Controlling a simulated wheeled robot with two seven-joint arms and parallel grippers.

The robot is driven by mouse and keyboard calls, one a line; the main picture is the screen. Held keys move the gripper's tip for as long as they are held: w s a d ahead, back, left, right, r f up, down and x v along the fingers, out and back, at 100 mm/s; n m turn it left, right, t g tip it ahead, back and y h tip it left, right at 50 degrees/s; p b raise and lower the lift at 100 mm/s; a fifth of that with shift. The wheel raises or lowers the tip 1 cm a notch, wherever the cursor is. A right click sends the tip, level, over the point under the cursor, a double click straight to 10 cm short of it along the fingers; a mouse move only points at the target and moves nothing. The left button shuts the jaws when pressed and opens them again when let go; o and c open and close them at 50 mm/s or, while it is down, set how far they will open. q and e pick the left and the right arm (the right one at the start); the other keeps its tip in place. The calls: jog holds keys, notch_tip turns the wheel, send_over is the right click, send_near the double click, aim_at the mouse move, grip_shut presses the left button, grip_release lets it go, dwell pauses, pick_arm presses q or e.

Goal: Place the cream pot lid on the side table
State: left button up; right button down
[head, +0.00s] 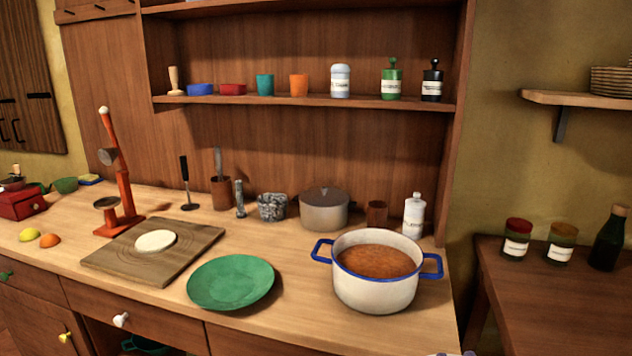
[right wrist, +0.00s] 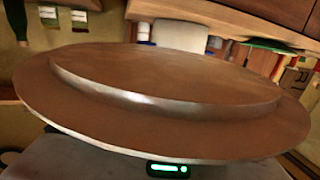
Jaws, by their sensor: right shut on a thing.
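The cream pot lid (right wrist: 165,95) fills most of the right wrist view as a wide round disc with a raised ring, looking brownish in shadow. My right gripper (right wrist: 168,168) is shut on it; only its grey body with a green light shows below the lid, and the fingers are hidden. The lid is not clearly seen in the head view. The side table (head: 560,325) is dark brown wood at the lower right of the head view. The cream pot (head: 375,295) with blue rim and handles stands uncovered on the counter, full of orange-brown soup. My left gripper is not in view.
A red-topped jar (head: 516,240), an orange-topped jar (head: 560,243) and a dark green bottle (head: 608,240) stand along the side table's back. Its visible front part is bare. A wall shelf (head: 575,97) hangs above. A green plate (head: 231,283) lies left of the pot.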

jog(key=shift+s+d+f, duration=0.1)
jog(key=shift+s+f, duration=0.45)
jog(key=shift+s, duration=0.5)
jog(key=shift+s+a+f, duration=0.1)
jog(key=shift+s+f, duration=0.4)
jog(key=shift+s, duration=0.6)
jog(key=shift+s+d+f, duration=0.1)
jog(key=shift+s+f, duration=0.45)
jog(key=shift+s, duration=0.5)
